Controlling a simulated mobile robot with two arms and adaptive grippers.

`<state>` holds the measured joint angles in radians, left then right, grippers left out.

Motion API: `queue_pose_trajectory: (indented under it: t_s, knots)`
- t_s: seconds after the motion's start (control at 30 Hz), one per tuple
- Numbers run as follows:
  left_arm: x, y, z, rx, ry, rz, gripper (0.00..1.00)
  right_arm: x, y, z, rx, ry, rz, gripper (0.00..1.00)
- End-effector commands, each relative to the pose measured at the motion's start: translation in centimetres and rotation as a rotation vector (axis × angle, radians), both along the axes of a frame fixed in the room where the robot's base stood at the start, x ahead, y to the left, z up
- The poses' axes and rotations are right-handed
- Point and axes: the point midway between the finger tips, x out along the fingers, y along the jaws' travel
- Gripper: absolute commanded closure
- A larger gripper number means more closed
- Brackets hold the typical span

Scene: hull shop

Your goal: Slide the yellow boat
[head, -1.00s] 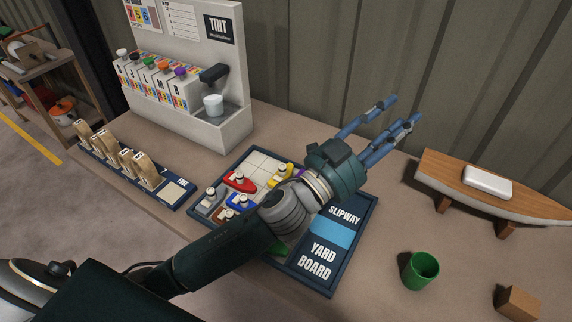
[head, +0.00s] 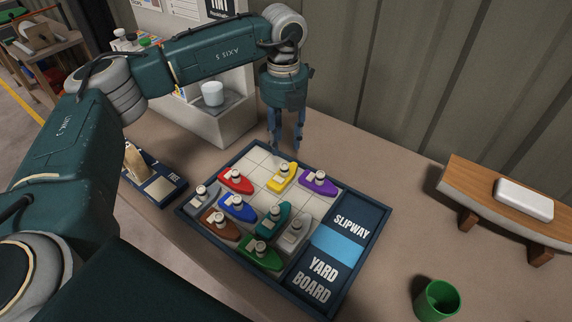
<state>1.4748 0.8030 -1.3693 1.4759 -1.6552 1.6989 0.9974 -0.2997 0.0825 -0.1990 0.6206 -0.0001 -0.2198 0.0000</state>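The yellow boat (head: 282,178) sits on the yard board (head: 316,285) near its far edge, between the red boat (head: 236,181) on the left and the purple boat (head: 318,183) on the right. My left gripper (head: 286,148) points down just beyond the board's far edge, above and behind the yellow boat, apart from it. Its fingers look empty; their spacing is hard to judge from this angle. My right gripper is not in view. The blue slipway strip (head: 337,243) is on the board's right side.
Blue (head: 238,208), brown (head: 220,224), teal (head: 272,222), white (head: 292,234), green (head: 260,254) and grey (head: 203,197) boats crowd the near part of the grid. Pale cells beside the red and yellow boats are empty. A green cup (head: 437,301) and a wooden hull (head: 500,200) stand right.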

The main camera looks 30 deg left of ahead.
Motion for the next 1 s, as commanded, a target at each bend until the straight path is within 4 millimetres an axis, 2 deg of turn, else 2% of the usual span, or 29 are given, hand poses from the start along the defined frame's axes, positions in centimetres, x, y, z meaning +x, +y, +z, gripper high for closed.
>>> queue_pose_trajectory:
  t_s: [0.3,0.5,0.7,0.93,0.97,1.0]
  knots:
    - [-0.2,-0.1,-5.7,-0.003,0.005,-0.003,0.63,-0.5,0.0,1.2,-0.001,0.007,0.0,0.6]
    - [-0.1,-0.2,-8.7,-0.004,0.004,-0.003,0.63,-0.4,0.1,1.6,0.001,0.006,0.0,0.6]
    - [-0.1,-0.2,-10.0,-0.005,0.002,-0.004,0.63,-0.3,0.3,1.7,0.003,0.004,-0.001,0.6]
    - [-0.1,-0.2,-10.1,-0.006,0.001,-0.005,0.63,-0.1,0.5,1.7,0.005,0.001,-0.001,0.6]
    - [-0.1,-0.2,-10.1,-0.006,0.001,-0.005,0.65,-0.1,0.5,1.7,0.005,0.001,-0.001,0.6]
    - [-0.1,-0.2,-10.1,-0.006,0.001,-0.005,0.73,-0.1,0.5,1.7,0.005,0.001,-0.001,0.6]
